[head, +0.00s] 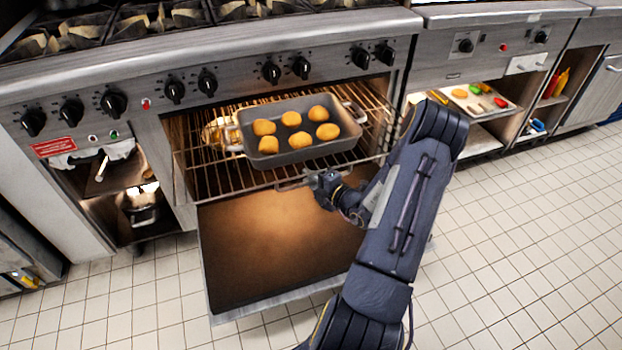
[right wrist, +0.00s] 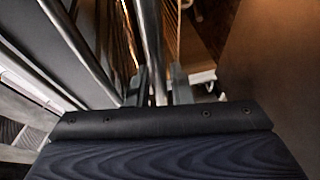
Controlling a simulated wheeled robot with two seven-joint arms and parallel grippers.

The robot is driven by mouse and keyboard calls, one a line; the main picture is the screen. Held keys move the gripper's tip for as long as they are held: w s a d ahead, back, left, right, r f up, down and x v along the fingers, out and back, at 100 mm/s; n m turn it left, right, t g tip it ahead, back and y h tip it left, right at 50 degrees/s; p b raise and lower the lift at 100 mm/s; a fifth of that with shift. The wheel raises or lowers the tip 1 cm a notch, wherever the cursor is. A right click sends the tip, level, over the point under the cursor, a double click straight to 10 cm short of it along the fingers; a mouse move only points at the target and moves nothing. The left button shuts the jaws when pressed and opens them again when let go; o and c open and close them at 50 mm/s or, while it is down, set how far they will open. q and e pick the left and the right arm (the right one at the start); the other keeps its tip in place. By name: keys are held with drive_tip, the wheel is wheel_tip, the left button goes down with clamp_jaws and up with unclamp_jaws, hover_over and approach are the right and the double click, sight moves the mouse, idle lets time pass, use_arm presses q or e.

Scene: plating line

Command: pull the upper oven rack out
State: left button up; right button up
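The upper oven rack (head: 215,182) is a wire rack that extends forward out of the oven, above the lowered oven door (head: 280,245). A grey roasting pan (head: 297,155) with several golden rolls sits on it. My right gripper (head: 318,181) is at the handle on the rack's front edge. In the right wrist view its two fingers (right wrist: 159,88) stand on either side of a metal bar (right wrist: 152,40) and appear closed on it. The fingertips are small and partly hidden in the head view. My left gripper is not in view.
The stove's knob panel (head: 200,75) runs above the oven. A side compartment with a pot (head: 143,212) is at left. A tray of colourful food (head: 478,101) sits on a shelf at right. The tiled floor (head: 520,240) is clear.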

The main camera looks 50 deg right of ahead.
drive_tip(key=p+v, duration=0.2)
drive_tip(key=v, duration=0.5)
drive_tip(key=shift+s, duration=0.4)
drive_tip(key=shift+a+r, duration=0.1)
